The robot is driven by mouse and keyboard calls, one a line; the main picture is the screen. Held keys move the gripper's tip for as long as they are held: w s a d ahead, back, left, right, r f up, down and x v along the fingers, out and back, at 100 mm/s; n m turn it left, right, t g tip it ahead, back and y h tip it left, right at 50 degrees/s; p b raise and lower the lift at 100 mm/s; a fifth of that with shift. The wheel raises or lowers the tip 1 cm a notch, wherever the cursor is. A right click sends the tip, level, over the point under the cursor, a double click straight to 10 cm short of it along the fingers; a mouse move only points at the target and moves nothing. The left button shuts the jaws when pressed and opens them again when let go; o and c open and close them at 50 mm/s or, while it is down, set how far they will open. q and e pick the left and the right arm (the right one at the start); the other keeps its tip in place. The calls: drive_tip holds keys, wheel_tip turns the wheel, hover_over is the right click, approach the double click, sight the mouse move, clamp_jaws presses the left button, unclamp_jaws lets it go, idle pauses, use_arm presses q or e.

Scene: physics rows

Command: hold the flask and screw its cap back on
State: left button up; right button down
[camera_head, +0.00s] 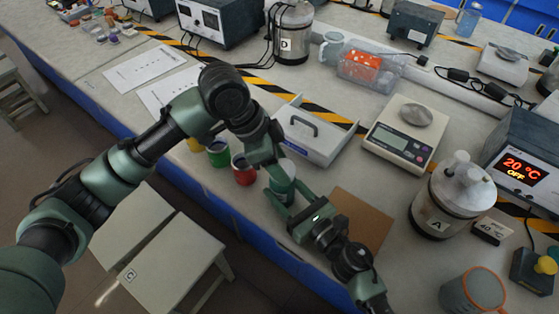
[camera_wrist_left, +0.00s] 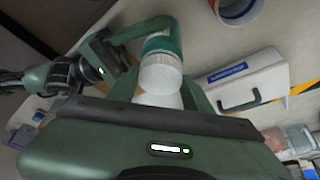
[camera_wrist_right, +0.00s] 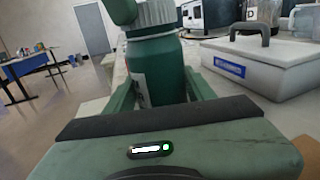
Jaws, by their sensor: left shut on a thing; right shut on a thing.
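The flask (camera_head: 283,184) has a green body and stands roughly upright near the bench's front edge. My right gripper (camera_wrist_right: 160,92) is shut around its body from the side. The white ribbed cap (camera_wrist_right: 153,14) sits at the top of the flask. It also shows in the left wrist view (camera_wrist_left: 160,75), with the green body beyond it. My left gripper (camera_head: 276,160) comes from above and is shut on the cap, with its fingers on either side. The cap touches or nearly touches the flask's neck; I cannot tell how tightly it is seated.
Red (camera_head: 243,170), green (camera_head: 218,153) and yellow cups stand left of the flask along the front edge. A white case with a handle (camera_head: 312,135) is just behind. A brown mat (camera_head: 362,215), a scale (camera_head: 400,135) and a jar marked A (camera_head: 450,200) lie right.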

use_arm(q)
drive_tip(key=shift+f, duration=0.1)
